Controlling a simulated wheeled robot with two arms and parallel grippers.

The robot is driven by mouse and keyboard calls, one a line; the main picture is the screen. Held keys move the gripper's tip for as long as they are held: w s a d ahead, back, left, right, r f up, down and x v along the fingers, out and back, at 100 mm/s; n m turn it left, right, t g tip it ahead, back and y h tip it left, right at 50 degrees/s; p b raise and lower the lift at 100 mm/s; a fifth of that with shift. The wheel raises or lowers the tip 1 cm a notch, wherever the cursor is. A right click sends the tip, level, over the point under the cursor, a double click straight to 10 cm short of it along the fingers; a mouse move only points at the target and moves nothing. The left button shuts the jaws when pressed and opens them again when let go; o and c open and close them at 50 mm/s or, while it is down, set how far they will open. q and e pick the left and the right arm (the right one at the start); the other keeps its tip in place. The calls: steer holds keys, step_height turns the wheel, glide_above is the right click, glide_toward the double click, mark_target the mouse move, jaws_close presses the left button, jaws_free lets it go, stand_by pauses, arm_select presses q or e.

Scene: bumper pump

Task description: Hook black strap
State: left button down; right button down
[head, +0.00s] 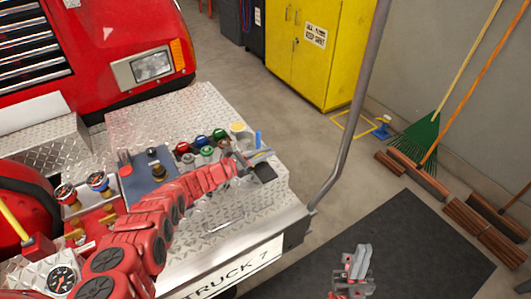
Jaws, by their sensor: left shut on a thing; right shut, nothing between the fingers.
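My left gripper (246,161) is at the right end of the diamond-plate bumper, with the red arm reaching across from the lower left. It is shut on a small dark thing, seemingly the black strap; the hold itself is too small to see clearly. A black flat patch (264,172) shows just right of and below the fingers, against the bumper top; I cannot tell if it is part of the strap. My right gripper (359,266) is shut and empty, low in the picture over the dark mat, apart from the bumper. No hook can be made out.
A grey pole (352,110) rises at the bumper's right corner. A yellow cabinet (313,45) and brooms stand behind.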

mark_target(274, 173)
arm_select(q)
steer(key=shift+s, duration=0.15)
stand_by(0.3)
steer(key=shift+s+d+f+m+p, duration=0.1)
steer(key=shift+s+d+m+p, duration=0.15)
steer(key=shift+p, duration=0.25)
steer(key=shift+s+d+f+m+p, duration=0.45)
steer(key=shift+s+d+f+m, duration=0.25)
steer(key=shift+m, duration=0.35)
steer(key=s+f+m+b, duration=0.1)
steer(key=s+d+f+m, duration=0.1)
steer(key=shift+s+d+f+m+b, duration=0.15)
steer(key=shift+f+m+b, duration=0.15)
steer(key=shift+f+b, duration=0.1)
steer(key=shift+s+d+f+m+b, duration=0.3)
steer(key=shift+s+f+m+b, duration=0.15)
steer(key=shift+f+m+b, duration=0.35)
steer(key=shift+r, duration=0.1)
steer(key=c, duration=0.9)
jaws_free()
